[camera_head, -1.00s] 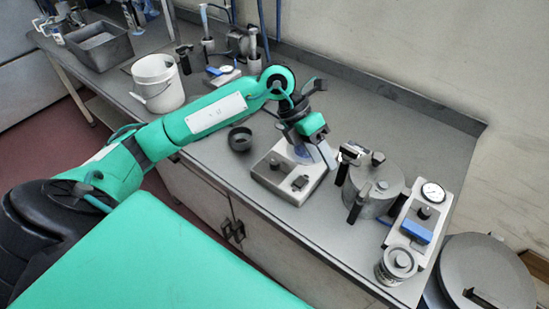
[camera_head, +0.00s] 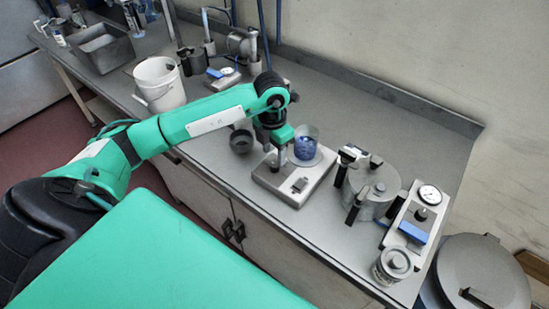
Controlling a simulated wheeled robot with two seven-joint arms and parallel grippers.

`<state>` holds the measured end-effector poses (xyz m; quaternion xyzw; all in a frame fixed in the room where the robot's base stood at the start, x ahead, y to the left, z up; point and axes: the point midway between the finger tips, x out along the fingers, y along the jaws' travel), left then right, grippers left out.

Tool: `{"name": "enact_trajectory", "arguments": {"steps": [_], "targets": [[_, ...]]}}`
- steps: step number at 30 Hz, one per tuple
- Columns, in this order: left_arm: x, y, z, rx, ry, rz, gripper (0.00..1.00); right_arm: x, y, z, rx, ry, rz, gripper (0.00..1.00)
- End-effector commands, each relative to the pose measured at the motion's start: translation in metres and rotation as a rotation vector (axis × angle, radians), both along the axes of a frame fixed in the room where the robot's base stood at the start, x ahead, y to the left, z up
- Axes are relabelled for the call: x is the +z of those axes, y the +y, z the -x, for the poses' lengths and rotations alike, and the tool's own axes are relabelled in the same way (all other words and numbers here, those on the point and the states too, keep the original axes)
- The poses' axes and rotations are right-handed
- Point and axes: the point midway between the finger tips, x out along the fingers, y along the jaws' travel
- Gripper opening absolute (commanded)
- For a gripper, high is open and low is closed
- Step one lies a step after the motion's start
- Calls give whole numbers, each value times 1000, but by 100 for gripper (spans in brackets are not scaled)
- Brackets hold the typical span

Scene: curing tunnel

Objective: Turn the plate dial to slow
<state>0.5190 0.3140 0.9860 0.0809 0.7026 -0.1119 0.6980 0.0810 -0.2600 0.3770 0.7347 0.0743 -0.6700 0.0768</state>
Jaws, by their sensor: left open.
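The plate (camera_head: 318,179) is a pale, low box on the bench, with a round top plate at its back bearing a glass beaker (camera_head: 306,147) of blue liquid. A dark control (camera_head: 299,185) shows on its front right. My left gripper (camera_head: 274,163) points down over the plate's front left part, left of the beaker. It is open and covers the spot below it, so a dial there is hidden, and contact cannot be told. Dial markings are too small to read. My right gripper is out of view.
A black cup (camera_head: 241,141) stands close left of the plate. A lidded grey pot (camera_head: 374,187) with black clamps, a gauge unit (camera_head: 412,217) and a round canister (camera_head: 393,264) stand to the right. A white bucket (camera_head: 159,84) is at the left.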

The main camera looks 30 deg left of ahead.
Motion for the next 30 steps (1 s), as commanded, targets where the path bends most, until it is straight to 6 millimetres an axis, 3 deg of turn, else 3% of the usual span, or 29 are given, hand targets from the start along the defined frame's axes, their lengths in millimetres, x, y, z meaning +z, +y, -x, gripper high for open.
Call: {"name": "enact_trajectory", "arguments": {"steps": [3,9,19,20,26,30], "targets": [[-20,-1,2,0,4,1,48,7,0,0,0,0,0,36],[-41,-2,1,0,2,2,48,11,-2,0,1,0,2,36],[-46,-2,1,-1,0,1,48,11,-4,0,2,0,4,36],[-46,-2,1,-1,0,1,46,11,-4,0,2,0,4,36],[-46,-2,1,-1,-1,1,7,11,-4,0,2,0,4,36],[-46,-2,1,-2,-1,1,4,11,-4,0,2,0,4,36]]}}
